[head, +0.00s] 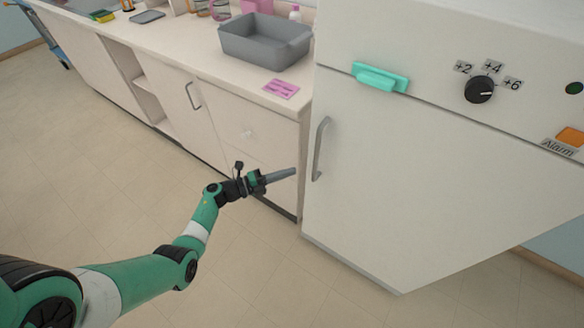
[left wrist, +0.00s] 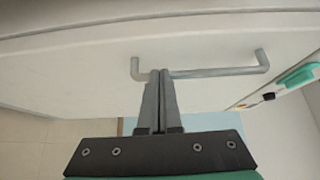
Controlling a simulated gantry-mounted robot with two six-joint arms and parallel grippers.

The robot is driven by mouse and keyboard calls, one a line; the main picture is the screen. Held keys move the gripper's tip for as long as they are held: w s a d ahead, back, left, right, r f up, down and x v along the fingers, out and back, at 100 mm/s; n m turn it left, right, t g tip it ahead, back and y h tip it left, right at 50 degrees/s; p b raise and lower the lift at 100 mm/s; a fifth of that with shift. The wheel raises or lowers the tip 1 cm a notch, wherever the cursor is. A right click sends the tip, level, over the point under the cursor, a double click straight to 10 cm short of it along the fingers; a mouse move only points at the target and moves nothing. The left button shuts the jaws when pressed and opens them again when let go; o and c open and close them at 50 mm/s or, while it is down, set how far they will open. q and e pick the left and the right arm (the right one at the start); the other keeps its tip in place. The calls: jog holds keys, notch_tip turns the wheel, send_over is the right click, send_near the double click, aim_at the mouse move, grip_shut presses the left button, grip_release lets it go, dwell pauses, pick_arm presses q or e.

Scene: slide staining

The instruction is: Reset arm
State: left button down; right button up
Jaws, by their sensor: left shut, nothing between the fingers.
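My left gripper (head: 293,172) is shut and empty in the head view. It points right, toward the grey bar handle (head: 320,148) on the white fridge door (head: 400,190). In the left wrist view the two grey fingers (left wrist: 160,76) are together, with their tips by the left part of the handle (left wrist: 215,72). I cannot tell whether the fingertips touch it. The door appears closed. My right gripper is not in view.
A white counter with cabinets (head: 225,128) runs along the left of the fridge. A grey basin (head: 265,42) and a pink note (head: 281,89) are on it. A teal handle (head: 380,77) and a black dial (head: 479,90) are on the fridge's upper panel. The floor (head: 110,190) at left is clear.

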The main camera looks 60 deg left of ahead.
pick_arm(q)
jog(key=s+a+p, duration=0.1)
jog(key=s+a, duration=0.1)
jog(key=s, duration=0.5)
jog(key=shift+a, duration=0.4)
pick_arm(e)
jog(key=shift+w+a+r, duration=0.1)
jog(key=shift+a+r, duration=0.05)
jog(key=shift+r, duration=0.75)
pick_arm(q)
jog(key=shift+w+r, duration=0.15)
jog(key=shift+d, duration=0.1)
